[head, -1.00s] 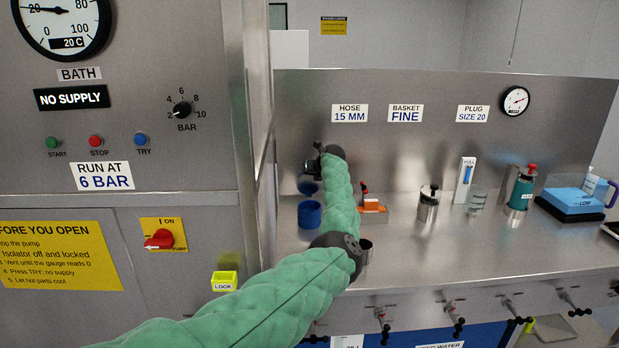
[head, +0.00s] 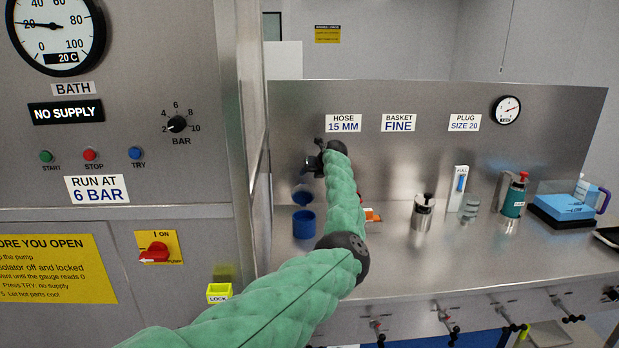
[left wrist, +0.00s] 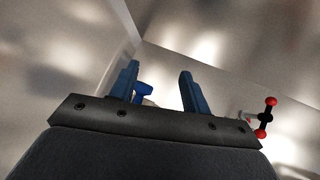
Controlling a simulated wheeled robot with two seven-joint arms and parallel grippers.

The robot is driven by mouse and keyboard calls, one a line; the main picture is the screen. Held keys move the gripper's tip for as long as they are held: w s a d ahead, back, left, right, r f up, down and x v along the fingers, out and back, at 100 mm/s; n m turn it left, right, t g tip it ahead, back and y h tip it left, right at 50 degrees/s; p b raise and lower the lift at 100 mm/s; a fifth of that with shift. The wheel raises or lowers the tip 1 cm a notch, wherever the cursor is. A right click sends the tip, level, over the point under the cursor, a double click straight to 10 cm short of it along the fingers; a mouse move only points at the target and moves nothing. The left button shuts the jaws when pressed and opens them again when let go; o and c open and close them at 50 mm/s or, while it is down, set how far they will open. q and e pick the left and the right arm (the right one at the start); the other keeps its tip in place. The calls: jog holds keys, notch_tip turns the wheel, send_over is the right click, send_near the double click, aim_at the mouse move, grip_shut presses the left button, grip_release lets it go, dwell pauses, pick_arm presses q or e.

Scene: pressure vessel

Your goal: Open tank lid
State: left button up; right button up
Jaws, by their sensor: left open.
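My left gripper (left wrist: 160,72) is open and empty in the left wrist view, its two blue fingers apart. A small blue thing (left wrist: 144,91) shows beyond the left finger; whether it lies between the fingers is unclear. In the head view my green left arm reaches over the bench to its back left, with the hand near a blue cup (head: 303,223). The fingers are hard to make out there. I cannot tell which part is the tank lid. A steel canister (head: 422,215) with a dark top stands upright right of my arm. My right gripper is out of view.
A black handle with red ends (left wrist: 265,118) is right of the gripper. A green flask (head: 514,199) and a blue box (head: 562,207) stand on the bench's right. An orange item (head: 372,215) is partly behind my arm. The control cabinet (head: 200,195) borders the left.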

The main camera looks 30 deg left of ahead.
pick_arm(q)
jog(key=shift+d+r, duration=0.25)
jog(key=shift+r, duration=0.3)
jog(key=shift+d+r, duration=0.2)
jog(key=shift+r, duration=0.3)
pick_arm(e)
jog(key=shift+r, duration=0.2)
pick_arm(q)
jog(key=shift+w, duration=0.1)
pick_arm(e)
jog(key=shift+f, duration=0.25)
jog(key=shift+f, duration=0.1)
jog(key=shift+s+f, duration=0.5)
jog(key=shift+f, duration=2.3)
pick_arm(q)
jog(key=b+v, duration=0.3)
jog(key=v, duration=0.4)
jog(key=shift+d+r, duration=0.2)
jog(key=shift+d, duration=0.1)
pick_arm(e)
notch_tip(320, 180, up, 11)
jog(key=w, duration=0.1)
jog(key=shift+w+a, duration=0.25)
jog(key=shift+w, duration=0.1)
